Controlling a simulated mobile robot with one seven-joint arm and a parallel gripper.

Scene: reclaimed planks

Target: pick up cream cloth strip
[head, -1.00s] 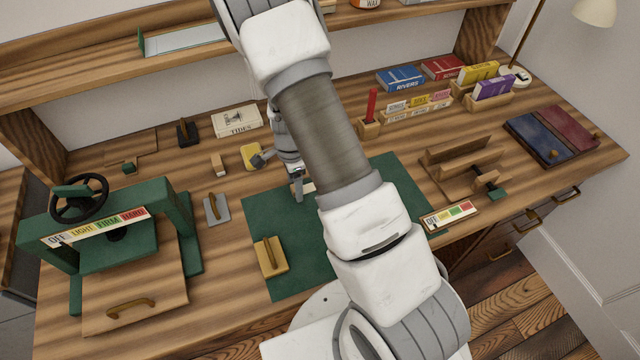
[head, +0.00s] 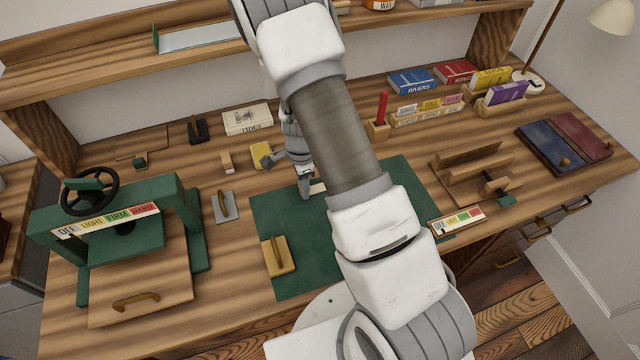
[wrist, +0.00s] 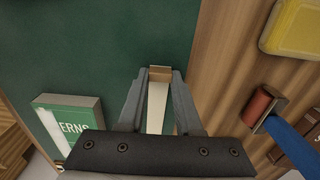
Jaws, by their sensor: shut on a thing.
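The cream cloth strip (wrist: 157,108) lies lengthwise between my fingers in the wrist view, with a tan-brown piece at its far end. My gripper (wrist: 158,90) is shut on the strip, one grey finger on each side. In the head view, my gripper (head: 306,188) is low over the green mat (head: 280,225), near its back edge. A short pale part of the strip (head: 318,188) shows beside the fingers there; my arm hides the rest. I cannot tell whether the strip is clear of the mat.
A green book (wrist: 70,118) lies left of my gripper in the wrist view. A wooden block with a handle (head: 278,257) sits on the mat's front left. A green press (head: 120,235) stands at the left; wooden racks (head: 470,165) stand to the right.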

